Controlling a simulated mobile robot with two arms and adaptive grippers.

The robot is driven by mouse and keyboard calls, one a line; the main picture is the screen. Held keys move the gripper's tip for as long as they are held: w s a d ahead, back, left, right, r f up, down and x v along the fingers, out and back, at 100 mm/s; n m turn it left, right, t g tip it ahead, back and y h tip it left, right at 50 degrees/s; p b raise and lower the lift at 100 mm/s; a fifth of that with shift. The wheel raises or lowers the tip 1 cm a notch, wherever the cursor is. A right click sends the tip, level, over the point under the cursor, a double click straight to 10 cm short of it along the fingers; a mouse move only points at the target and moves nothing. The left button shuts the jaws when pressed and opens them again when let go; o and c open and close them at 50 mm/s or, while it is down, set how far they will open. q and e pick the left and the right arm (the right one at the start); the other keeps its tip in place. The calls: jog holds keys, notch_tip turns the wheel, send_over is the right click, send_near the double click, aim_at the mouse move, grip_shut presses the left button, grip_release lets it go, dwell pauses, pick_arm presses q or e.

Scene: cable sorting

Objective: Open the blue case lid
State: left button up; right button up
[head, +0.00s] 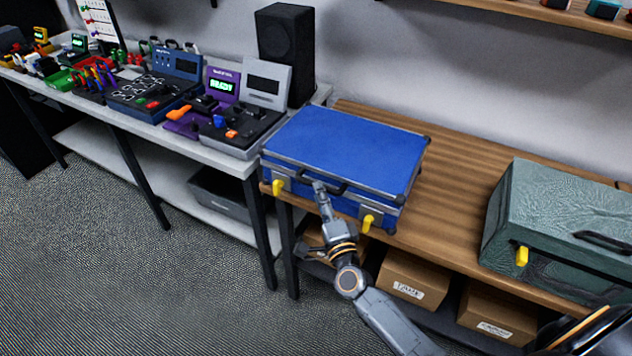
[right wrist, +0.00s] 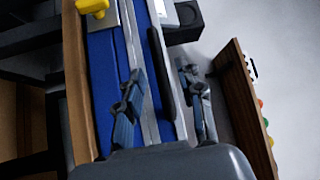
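The blue case (head: 345,150) sits on the wooden bench with its lid down. Two yellow latches show on its front, one at the left (head: 278,187) and one at the right (head: 367,223). One yellow latch also shows in the right wrist view (right wrist: 92,5). A black handle (head: 340,186) is on the front between them. My right gripper (head: 318,186) is at the front middle of the case, by the handle. In the right wrist view its fingers (right wrist: 165,100) are apart, one on either side of the lid's front edge; contact is unclear. My left gripper is not in view.
A green-grey case (head: 565,215) with a yellow latch stands at the right of the wooden bench (head: 455,180). Electronic devices and a black speaker (head: 285,50) stand left of and behind the blue case. Cardboard boxes (head: 412,280) are below. Bare wood lies between the cases.

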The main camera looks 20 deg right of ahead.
jog(key=shift+w+d+r, duration=0.1)
jog(key=shift+w, duration=0.95)
jog(key=shift+w+d+r, duration=0.1)
jog(key=shift+w, duration=0.9)
jog(key=shift+c, duration=0.2)
grip_shut()
